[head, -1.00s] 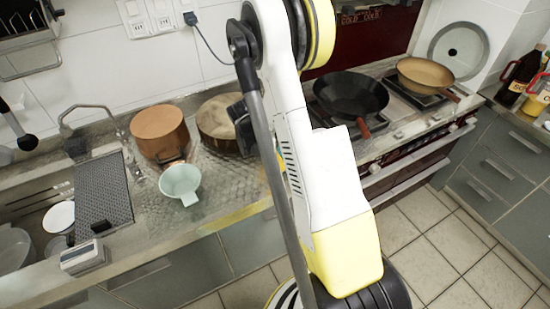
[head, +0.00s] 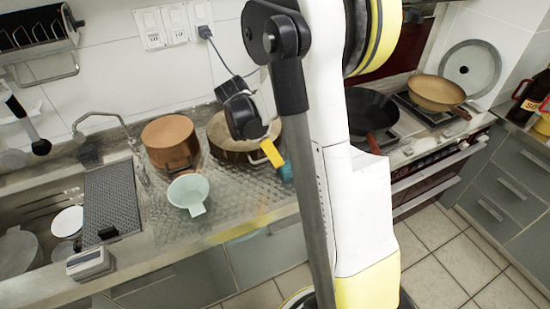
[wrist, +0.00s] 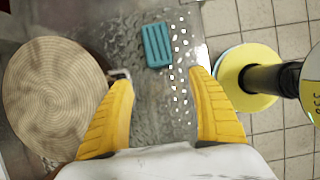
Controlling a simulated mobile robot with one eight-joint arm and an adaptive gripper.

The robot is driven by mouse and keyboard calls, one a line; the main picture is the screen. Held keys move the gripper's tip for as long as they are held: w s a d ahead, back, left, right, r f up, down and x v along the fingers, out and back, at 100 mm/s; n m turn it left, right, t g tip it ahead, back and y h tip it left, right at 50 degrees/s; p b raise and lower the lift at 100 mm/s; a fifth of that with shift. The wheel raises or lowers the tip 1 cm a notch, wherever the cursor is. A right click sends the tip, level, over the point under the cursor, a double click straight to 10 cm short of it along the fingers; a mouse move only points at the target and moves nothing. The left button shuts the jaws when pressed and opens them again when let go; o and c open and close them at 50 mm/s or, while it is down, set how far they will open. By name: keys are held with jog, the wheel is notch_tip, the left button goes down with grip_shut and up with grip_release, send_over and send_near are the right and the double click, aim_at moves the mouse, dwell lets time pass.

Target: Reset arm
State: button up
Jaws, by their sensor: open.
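My arm (head: 350,205) rises across the middle of the head view. Its folded end hangs over the counter near the lidded pot. My gripper (wrist: 160,76) points down with its two yellow fingers wide apart and nothing between them. In the head view only one yellow finger (head: 271,152) shows clearly; the other is hidden. A teal sponge (wrist: 157,45) lies on the counter beyond the fingertips, apart from them. In the head view the sponge (head: 286,172) shows just past the finger.
The lidded pot (head: 232,150) stands close beside my gripper; its round lid (wrist: 55,95) is left of the fingers. A copper pot (head: 168,140) and pale green pan (head: 187,191) stand further left. A black wok (head: 370,112) and tan pan (head: 437,92) sit on the hob behind my arm.

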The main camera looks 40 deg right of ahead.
dwell(0.4)
jog(key=s+a+r+m+t+y, duration=0.1)
jog(key=s+a+r+m+t, duration=0.4)
jog(key=a+r, duration=0.5)
jog(key=s+a+r+m+t+y, duration=0.3)
jog(key=s+a+r+m, duration=0.1)
jog(key=s+a+m, duration=0.4)
jog(key=shift+s+a+m, duration=0.3)
jog(key=shift+a+m, duration=0.8)
jog(key=shift+a, duration=0.75)
